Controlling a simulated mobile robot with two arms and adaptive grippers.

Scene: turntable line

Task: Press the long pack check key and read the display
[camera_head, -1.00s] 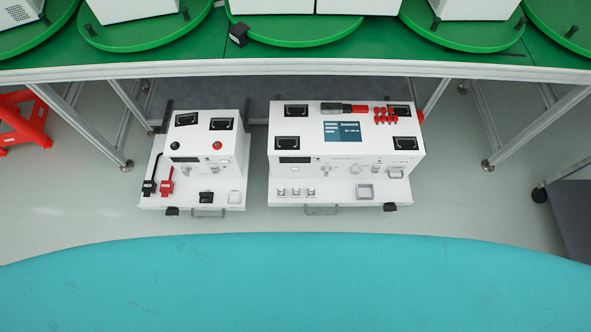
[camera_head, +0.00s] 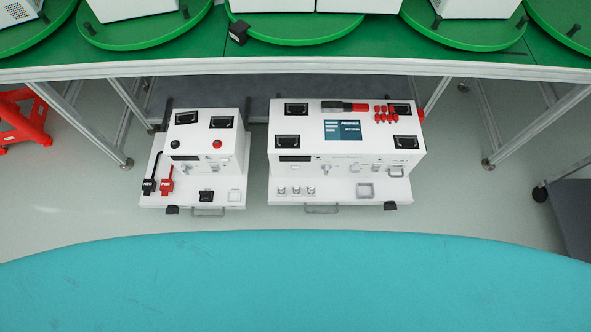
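A larger white tester (camera_head: 345,171) stands right of centre on the floor below the green bench. A small teal display (camera_head: 343,130) is lit on its top, with text too small to read. Its front has several small knobs and a dark readout, and its lower ledge has several small silver keys (camera_head: 296,191) and a square framed part (camera_head: 365,190). I cannot tell which is the long pack check key. A smaller white tester (camera_head: 202,160) with black and red terminals stands to its left. Neither of my grippers is in view.
A green bench (camera_head: 375,64) with round green turntables (camera_head: 460,40) and white boxes spans the back. A red stool (camera_head: 22,125) is at the left and a dark cart (camera_head: 571,210) at the right. A teal curved surface (camera_head: 290,285) fills the front. Open floor lies between.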

